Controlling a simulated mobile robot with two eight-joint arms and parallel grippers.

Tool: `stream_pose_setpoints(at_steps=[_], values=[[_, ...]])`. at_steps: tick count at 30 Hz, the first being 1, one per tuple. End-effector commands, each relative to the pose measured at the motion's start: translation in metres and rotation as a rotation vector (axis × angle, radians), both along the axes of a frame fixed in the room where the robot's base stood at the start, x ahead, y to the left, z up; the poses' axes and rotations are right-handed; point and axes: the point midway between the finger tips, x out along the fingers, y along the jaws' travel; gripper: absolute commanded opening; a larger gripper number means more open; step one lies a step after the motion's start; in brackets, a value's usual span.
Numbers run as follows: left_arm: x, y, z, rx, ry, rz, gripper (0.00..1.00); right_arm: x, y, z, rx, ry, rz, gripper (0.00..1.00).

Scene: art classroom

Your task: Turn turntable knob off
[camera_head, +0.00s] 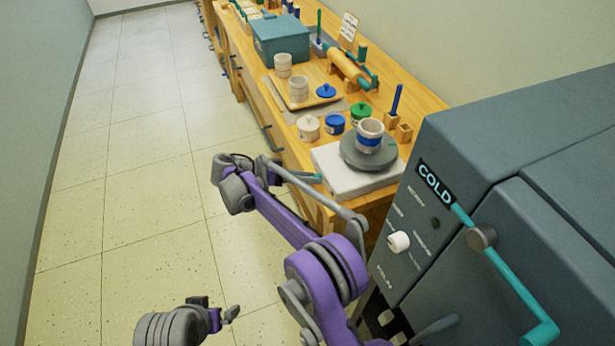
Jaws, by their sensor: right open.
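The turntable is a round grey disc (353,160) on a white base (339,186), at the near end of the wooden table. A white and blue cup (370,128) stands on the disc. A small teal piece (310,178) shows at the left front of the base; it may be the knob, but I cannot tell its setting. My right gripper (280,172) is open near this piece, at the end of my purple arm; contact is unclear. My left gripper (216,314) is at the bottom left, over the floor, far from the turntable; its jaw opening is unclear.
A grey kiln-like cabinet with a COLD label (435,183) and a teal handle (508,285) stands close on the right. Jars (308,127), a tray (318,102) and a teal box (281,40) are on the table (425,98). The floor at left is clear.

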Motion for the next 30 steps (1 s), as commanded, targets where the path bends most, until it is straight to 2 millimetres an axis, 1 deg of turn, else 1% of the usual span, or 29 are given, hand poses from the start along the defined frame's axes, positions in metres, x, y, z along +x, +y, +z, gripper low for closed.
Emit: stream_pose_setpoints(at_steps=[4,8,14,19,20,21,30], values=[[0.0,0.0,0.0,0.0,0.0,0.0,1.0,0.0,0.0,0.0,0.008,-0.022,0.002,0.59],[0.0,0.0,0.0,0.0,0.0,0.0,1.0,-0.001,-0.001,0.0,0.036,-0.108,0.002,0.59],[0.0,0.0,-0.003,0.0,0.001,0.0,1.0,-0.005,-0.002,0.001,0.116,-0.354,0.003,0.59],[0.0,0.0,-0.01,0.0,0.003,0.0,1.0,-0.007,-0.003,-0.001,0.191,-0.584,0.003,0.59],[0.0,0.0,-0.01,0.0,0.003,0.0,1.0,-0.008,0.002,0.002,0.197,-0.601,0.004,0.59],[0.0,0.0,-0.007,0.0,0.002,0.0,1.0,-0.01,0.012,0.007,0.197,-0.596,0.006,0.59],[0.0,0.0,-0.001,0.0,0.0,0.0,1.0,-0.029,0.062,0.03,0.194,-0.592,0.004,0.59]])
